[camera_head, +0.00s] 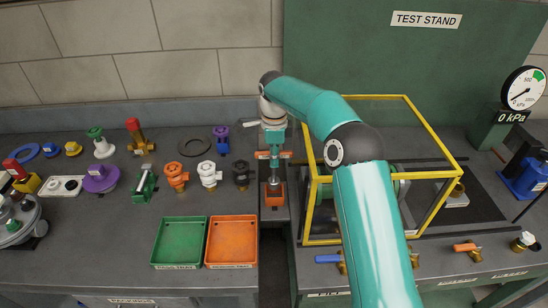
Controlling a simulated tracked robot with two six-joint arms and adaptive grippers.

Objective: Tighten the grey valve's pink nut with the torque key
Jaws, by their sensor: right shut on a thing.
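My right gripper (273,160) points straight down left of the yellow-framed enclosure. It is shut on a slim dark and metallic tool (274,182), which looks like the torque key. The tool's lower end is at a small orange holder (274,197); I cannot tell whether it is seated in it or just above. I cannot make out the grey valve or its pink nut for certain. Parts inside the enclosure are partly hidden by my right arm. My left gripper is not in view.
The yellow-framed enclosure (452,156) stands on the right bench. A green tray (154,246) and an orange tray (255,246) lie empty at front left. Several valves and fittings crowd the left bench. A gauge (522,90) labelled 0 kPa stands at right.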

